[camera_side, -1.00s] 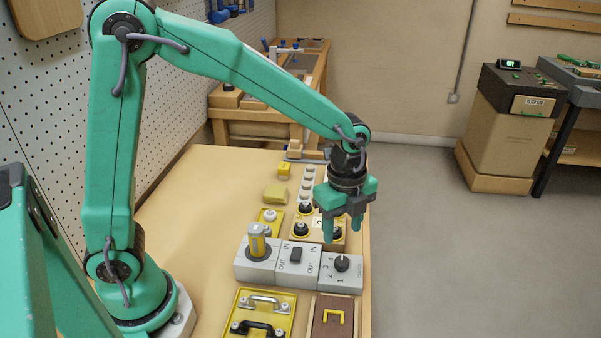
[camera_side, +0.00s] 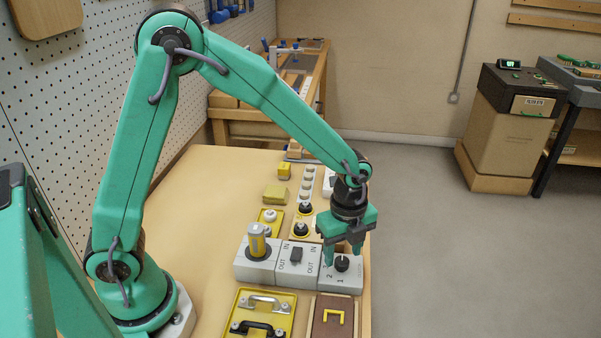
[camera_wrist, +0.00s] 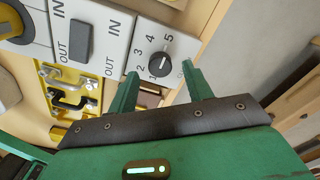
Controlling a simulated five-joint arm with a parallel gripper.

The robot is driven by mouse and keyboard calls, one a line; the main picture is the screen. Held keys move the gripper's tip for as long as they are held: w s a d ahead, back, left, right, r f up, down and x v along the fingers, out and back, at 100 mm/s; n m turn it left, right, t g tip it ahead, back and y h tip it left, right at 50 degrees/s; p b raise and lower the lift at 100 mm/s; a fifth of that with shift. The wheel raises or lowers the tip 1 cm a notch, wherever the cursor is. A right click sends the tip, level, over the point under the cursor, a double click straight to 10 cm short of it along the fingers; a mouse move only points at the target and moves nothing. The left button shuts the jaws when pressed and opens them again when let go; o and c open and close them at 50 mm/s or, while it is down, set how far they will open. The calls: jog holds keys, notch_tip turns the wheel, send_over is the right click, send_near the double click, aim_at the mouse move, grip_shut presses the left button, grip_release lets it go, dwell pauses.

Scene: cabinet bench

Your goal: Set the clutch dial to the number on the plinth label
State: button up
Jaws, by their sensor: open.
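The clutch dial (camera_side: 342,263) is a round black knob on a grey block at the bench's right edge. In the wrist view the dial (camera_wrist: 160,64) has printed numbers 1 to 5 around its left side. A short white mark shows on the knob, but I cannot tell surely which number it faces. My gripper (camera_side: 342,255) points down over the dial, open. In the wrist view its fingers (camera_wrist: 160,70) appear on either side of the knob; contact is not visible. I cannot make out a readable number on a plinth label.
Left of the dial are a block with a black rocker switch (camera_side: 296,255) marked IN and OUT, and a yellow-handled knob (camera_side: 257,241). A yellow plate with handles (camera_side: 262,313) and a brown block (camera_side: 329,318) sit in front. Black knobs (camera_side: 302,229) stand behind.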

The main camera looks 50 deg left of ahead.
aim_at(342, 264)
jog(key=shift+f, duration=1.1)
jog(key=shift+c, duration=0.2)
jog(key=c, duration=0.9)
